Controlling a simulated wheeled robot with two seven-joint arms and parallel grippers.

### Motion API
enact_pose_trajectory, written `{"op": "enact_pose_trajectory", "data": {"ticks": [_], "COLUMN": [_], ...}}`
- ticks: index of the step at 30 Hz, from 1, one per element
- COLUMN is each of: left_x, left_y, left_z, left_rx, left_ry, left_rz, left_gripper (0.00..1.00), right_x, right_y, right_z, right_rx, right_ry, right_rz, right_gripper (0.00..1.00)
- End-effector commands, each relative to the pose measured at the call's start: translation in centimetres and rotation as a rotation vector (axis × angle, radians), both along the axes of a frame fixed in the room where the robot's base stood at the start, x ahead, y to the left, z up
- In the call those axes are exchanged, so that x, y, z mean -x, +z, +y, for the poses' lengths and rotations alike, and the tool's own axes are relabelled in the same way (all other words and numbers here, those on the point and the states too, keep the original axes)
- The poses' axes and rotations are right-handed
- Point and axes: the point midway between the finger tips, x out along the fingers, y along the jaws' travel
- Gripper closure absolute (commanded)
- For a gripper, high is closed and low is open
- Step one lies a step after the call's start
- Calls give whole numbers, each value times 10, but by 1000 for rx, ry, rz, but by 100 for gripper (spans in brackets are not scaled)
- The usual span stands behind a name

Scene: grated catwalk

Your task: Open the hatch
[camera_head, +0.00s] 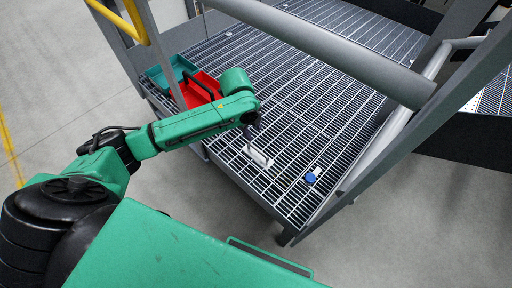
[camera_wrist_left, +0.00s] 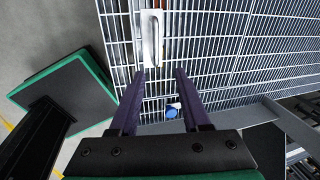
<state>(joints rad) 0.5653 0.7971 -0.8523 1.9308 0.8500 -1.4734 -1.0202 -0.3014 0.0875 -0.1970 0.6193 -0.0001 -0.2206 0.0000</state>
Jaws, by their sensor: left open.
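The hatch appears to be part of the grated floor; I cannot make out its edges. A pale plate with a bar handle (camera_head: 258,156) lies on the grating near the platform's front corner. The handle (camera_wrist_left: 156,38) also shows at the top of the left wrist view, just beyond the fingertips. My left gripper (camera_head: 252,131) is above the grating, near the handle, and its fingers are small and dark in the head view. In the left wrist view my left gripper (camera_wrist_left: 159,72) is open with two purple fingers apart and nothing between the tips. My right gripper is not in view.
A small blue and white object (camera_head: 313,175) lies on the grating right of the handle. A red bin (camera_head: 204,84) and a teal bin (camera_head: 158,76) stand at the left. A thick grey rail (camera_head: 330,45) crosses above the platform. A yellow rail (camera_head: 121,19) is upper left.

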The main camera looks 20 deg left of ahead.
Motion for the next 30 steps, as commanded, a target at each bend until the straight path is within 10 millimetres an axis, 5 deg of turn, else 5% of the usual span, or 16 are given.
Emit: {"op": "enact_pose_trajectory", "data": {"ticks": [7,21,30], "left_x": [1,-20,-23], "left_y": [-13,-125,-135], "left_z": [6,-3,-3], "left_rx": [-45,-43,-44], "left_ry": [-83,-80,-81], "left_rz": [21,17,15], "left_gripper": [53,53,53], "right_x": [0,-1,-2], "right_y": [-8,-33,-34], "right_z": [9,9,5], "right_rx": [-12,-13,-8], "right_ry": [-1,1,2], "right_rz": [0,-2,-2], "right_gripper": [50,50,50]}}
